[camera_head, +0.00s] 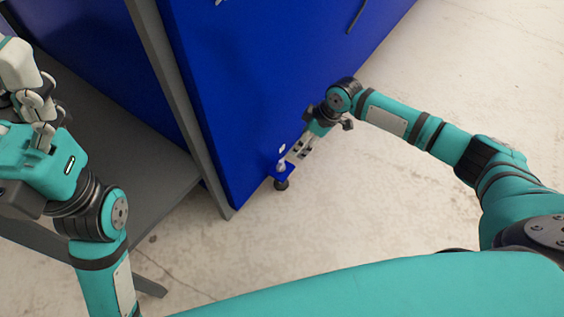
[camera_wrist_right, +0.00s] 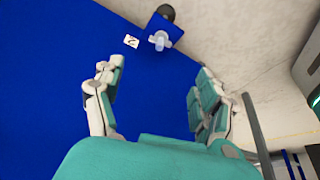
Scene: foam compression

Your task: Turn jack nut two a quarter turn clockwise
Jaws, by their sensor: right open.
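A small pale jack nut (camera_wrist_right: 159,41) sits on a blue bracket (camera_wrist_right: 172,29) at the lower edge of the blue machine, above a black foot (camera_wrist_right: 167,12). In the head view, the bracket (camera_head: 283,174) and foot (camera_head: 281,185) show at the machine's bottom corner, with the right gripper (camera_head: 293,156) close by. In the wrist view, the right gripper (camera_wrist_right: 153,80) is open and empty, its fingers apart, with the nut beyond the fingertips and between their lines. No number on the nut is readable. My left gripper (camera_head: 32,105) is at the far left; its jaw state is unclear.
The large blue machine panel (camera_head: 245,80) stands beside the right gripper. A grey frame post (camera_head: 180,100) and grey shelf (camera_head: 150,190) lie between the arms. A small white label (camera_wrist_right: 131,41) is on the panel near the bracket. The pale floor (camera_head: 390,215) is clear at right.

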